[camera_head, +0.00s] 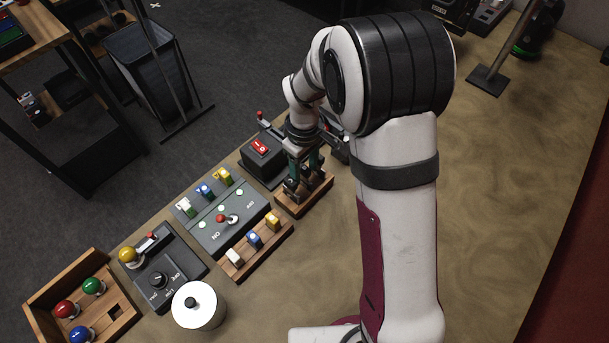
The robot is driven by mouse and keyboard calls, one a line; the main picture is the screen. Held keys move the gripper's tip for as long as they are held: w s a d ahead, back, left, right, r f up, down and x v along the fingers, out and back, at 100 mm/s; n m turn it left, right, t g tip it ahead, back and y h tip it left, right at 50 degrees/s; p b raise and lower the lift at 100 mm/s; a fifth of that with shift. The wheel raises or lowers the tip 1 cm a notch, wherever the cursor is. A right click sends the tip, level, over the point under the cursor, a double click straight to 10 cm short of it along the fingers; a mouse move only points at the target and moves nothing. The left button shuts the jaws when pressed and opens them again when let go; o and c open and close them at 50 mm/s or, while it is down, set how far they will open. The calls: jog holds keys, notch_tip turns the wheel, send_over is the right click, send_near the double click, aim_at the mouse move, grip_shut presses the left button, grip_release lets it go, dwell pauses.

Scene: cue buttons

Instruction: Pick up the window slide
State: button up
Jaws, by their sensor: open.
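My gripper (303,181) points down over a small wooden holder (301,207) near the table's left edge. Its jaws are open. Small dark pieces show at the holder, around and between the fingertips. The window slide cannot be told apart there; the fingers hide part of the holder. Whether the fingers touch any piece cannot be seen.
Left of the holder are a grey panel (240,228) with colored pieces, a wooden rack (237,268) with white, blue and yellow pieces, a dial box (180,265), a white round container (198,307) and a bulb tray (40,302). A red-switch box (262,165) stands behind.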

grip_shut()
jog(key=shift+r, duration=0.1)
dwell(0.3)
jog(key=shift+r, duration=0.35)
notch_tip(320, 180, up, 3)
jog(key=shift+f, duration=0.1)
jog(key=s+d+r, duration=0.3)
jog(key=d+r, duration=0.4)
jog(key=d, duration=0.4)
jog(key=shift+s+r, duration=0.2)
jog(key=shift+s, duration=0.2)
